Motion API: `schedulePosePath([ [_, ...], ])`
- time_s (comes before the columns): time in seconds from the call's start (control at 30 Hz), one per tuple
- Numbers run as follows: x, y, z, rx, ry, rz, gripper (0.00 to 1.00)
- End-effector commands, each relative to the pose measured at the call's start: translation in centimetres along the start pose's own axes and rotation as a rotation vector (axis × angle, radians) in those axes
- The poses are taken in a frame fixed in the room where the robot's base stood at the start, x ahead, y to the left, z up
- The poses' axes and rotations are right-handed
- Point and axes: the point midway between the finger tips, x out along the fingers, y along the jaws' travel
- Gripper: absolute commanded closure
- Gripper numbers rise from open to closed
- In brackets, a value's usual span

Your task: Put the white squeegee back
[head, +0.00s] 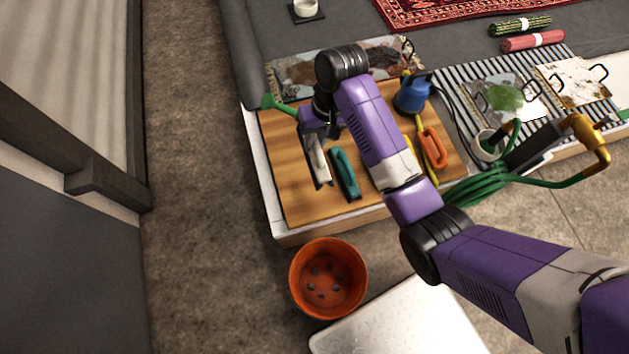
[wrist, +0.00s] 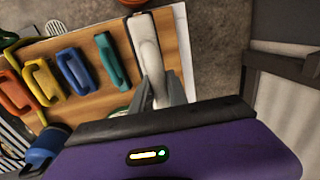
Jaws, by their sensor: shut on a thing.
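The white squeegee (head: 317,158) is over the left part of the wooden board (head: 290,200), to the left of the teal-handled tool (head: 345,173). My gripper (head: 318,128) is above the board and shut on the squeegee. In the wrist view the white squeegee (wrist: 145,45) runs up from between my gripper's fingers (wrist: 158,90), beside the teal handle (wrist: 111,62). A dark patch lies along it; whether it touches the board I cannot tell. Its end nearest my gripper is hidden.
Orange (head: 433,147), yellow (wrist: 40,83) and blue (wrist: 73,70) handles share the board. A blue jug-like thing (head: 413,95) stands at the back right. A green spout (head: 278,104) is close left of my gripper. An orange bucket (head: 328,278) stands on the floor in front.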

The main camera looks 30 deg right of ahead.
Motion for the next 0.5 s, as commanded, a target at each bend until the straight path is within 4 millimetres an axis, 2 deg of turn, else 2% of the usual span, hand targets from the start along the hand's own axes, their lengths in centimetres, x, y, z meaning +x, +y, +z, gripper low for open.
schedulePosePath([
  [0.5,11.9,2.4,0.1,0.000,-0.004,0.002,1.00],
])
